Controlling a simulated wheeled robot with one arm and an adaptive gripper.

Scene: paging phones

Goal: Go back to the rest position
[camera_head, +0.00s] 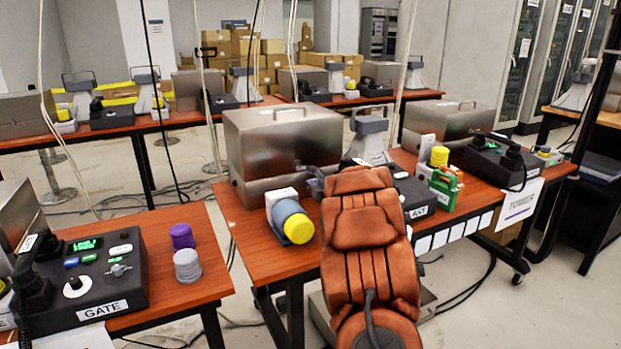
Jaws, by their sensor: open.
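My orange arm rises from the bottom of the head view and reaches over the middle table (265,262). At its far end, a dark grey part that looks like my gripper (314,178) shows left of the arm, in front of a metal case. The arm hides much of it, and the fingertips are not clear. I see nothing held in it. The box labelled ANT (417,197) is partly hidden behind the arm. The box labelled GATE (92,272) stands on the left table with its dark handset (34,272) on its left side.
A blue-grey cylinder with a yellow end (292,222) lies left of my arm. A green object (444,188) and a yellow cylinder (440,156) stand to the right. Purple (182,236) and grey (188,266) pieces stand on the left table. Cables hang across the view.

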